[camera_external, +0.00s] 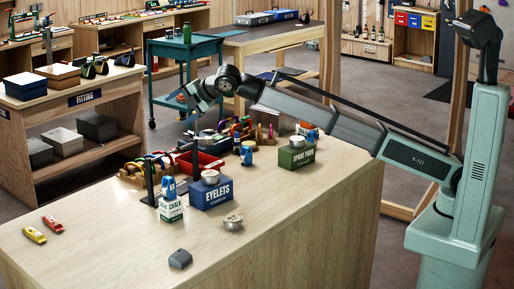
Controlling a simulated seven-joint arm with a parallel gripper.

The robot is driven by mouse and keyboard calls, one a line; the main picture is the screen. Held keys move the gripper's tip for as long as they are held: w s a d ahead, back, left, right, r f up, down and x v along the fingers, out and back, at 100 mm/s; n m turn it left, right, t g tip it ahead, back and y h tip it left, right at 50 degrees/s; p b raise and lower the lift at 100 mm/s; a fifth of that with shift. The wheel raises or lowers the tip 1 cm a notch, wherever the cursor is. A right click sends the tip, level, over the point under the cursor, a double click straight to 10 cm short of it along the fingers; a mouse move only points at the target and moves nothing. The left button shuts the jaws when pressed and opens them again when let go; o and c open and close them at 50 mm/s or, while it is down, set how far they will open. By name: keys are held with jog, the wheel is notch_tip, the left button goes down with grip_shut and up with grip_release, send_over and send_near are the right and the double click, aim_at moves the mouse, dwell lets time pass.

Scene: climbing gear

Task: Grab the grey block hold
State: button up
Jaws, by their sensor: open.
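The grey block hold (180,259) is a small dark grey block with slanted faces. It lies alone on the light wooden bench top (110,255), near the front edge. My gripper (188,97) is raised at the end of the outstretched arm, high above the bench and well up from the block. It is open, and I see nothing held in it. Its fingertips are small and hard to make out here.
A silver tin (233,223), a white chalk box (171,211) and a blue eyelets box (211,191) stand behind the block. Dark posts (150,180) rise nearby. A green box (296,157) is farther right. Red and yellow pieces (35,235) lie left.

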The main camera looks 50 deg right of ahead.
jog(key=s+a+n+g, duration=0.2)
jog(key=s+a+n, duration=0.2)
jog(key=s+a, duration=0.7)
jog(key=s+a+n+g, duration=0.3)
jog(key=s+a+n, duration=0.25)
jog(key=s, duration=1.15)
jog(key=s+a+n+g, duration=0.2)
jog(key=s+a+n, duration=0.2)
jog(key=s+a, duration=0.8)
jog(key=n+g+h, duration=0.3)
jog(key=g, duration=0.1)
send_near(177, 253)
notch_tip(177, 253, down, 9)
jog(key=shift+d+f, duration=0.15)
jog(key=c, duration=1.2)
jog(key=shift+o, duration=0.2)
